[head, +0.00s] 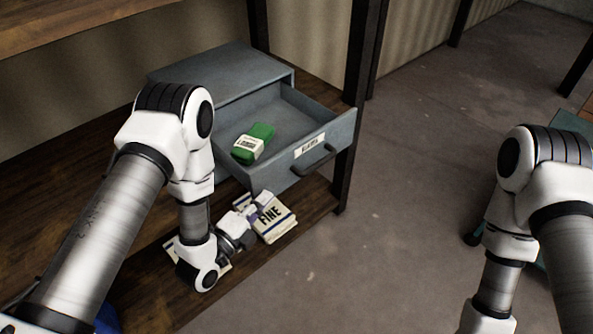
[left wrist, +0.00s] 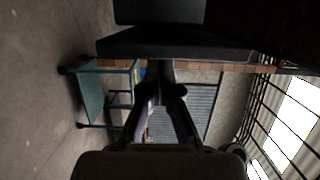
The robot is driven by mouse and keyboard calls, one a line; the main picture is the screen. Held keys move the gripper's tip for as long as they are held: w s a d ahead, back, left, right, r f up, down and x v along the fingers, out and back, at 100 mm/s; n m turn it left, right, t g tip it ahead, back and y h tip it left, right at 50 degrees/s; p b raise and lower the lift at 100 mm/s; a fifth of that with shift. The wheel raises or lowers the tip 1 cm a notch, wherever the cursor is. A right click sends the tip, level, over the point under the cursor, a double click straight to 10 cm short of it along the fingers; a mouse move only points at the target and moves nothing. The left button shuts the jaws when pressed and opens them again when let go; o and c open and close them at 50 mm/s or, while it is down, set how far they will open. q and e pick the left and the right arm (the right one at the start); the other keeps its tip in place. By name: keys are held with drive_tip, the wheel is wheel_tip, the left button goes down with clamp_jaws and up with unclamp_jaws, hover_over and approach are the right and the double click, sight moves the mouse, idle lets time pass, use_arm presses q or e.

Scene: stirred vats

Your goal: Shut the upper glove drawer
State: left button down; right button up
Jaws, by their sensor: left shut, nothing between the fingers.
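The grey drawer cabinet (head: 215,70) stands on a wooden shelf. Its drawer (head: 345,128) is pulled well out, with a white label and a dark bar handle (head: 316,161) on its front. A green pack with a white label (head: 254,143) lies inside. My left gripper (head: 258,207) is shut and empty, low in front of the drawer, below and left of the handle. In the left wrist view its fingers (left wrist: 160,76) come together, near a dark shape at the top that I cannot identify for sure. My right gripper is out of view; only its arm shows.
White packs marked FINE (head: 275,217) lie on the shelf just beside and under my left gripper. A dark shelf post (head: 352,150) stands close to the drawer's right side. Open concrete floor (head: 430,120) lies to the right. A green trolley (left wrist: 107,68) shows in the left wrist view.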

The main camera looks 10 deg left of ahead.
sight(283, 176)
use_arm(q)
drive_tip(key=p+x, duration=0.1)
drive_tip(key=x, duration=0.1)
drive_tip(key=p+x, duration=0.1)
drive_tip(key=x, duration=0.2)
drive_tip(key=p+x, duration=0.1)
drive_tip(key=x, duration=0.2)
drive_tip(key=shift+r, duration=0.35)
drive_tip(key=shift+w, duration=0.4)
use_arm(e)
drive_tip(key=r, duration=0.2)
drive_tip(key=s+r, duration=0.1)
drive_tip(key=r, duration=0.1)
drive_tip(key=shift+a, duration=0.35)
use_arm(q)
drive_tip(key=shift+w+d+f, duration=0.1)
drive_tip(key=shift+w, duration=0.05)
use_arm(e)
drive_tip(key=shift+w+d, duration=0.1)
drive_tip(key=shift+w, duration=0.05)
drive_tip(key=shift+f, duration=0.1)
